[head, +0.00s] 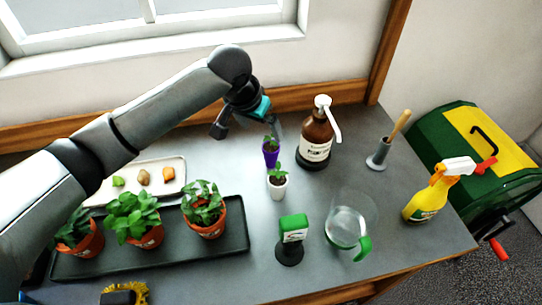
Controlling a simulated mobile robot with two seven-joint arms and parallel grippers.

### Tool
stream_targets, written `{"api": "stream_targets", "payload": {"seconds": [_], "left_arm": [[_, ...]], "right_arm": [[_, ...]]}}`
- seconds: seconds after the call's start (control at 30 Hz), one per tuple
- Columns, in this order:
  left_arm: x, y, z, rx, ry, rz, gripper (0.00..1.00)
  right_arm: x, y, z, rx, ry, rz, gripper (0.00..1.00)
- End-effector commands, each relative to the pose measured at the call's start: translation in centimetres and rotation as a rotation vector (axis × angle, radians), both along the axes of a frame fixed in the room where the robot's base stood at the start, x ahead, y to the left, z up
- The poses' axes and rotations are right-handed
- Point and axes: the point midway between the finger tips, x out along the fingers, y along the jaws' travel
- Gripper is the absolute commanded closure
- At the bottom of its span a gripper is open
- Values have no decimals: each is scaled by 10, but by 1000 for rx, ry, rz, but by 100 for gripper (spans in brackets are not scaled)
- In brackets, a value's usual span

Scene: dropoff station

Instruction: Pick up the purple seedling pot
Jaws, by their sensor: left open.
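The purple seedling pot (270,157) stands upright on the grey table, with a small green seedling in it. It is just behind a white seedling pot (277,188), and the two look close together. My left gripper (247,131) is open above and slightly behind the purple pot, its fingers spread, one to the left and one near the pot's upper right. I cannot tell whether that finger touches the plant. My right gripper is not in view.
A brown pump bottle (316,140) stands close right of the purple pot. A black tray (170,262) with potted plants and a white tray (134,188) lie left. A green-topped stand (292,237), clear jug (345,228), grey holder (379,158) and yellow spray bottle (426,200) stand around.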

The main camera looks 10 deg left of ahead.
Motion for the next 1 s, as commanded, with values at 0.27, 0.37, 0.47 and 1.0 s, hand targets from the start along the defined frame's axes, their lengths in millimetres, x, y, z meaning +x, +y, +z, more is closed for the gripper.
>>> {"api": "stream_targets", "payload": {"seconds": [0.27,0.37,0.47,1.0], "left_arm": [[15,-5,-40,-1,1,0,2],[17,-5,-44,0,0,-1,2],[20,-7,-50,0,0,-1,2],[37,-14,-91,0,-1,-2,2]], "right_arm": [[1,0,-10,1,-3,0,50],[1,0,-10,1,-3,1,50],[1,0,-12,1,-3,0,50],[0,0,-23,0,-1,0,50]]}}
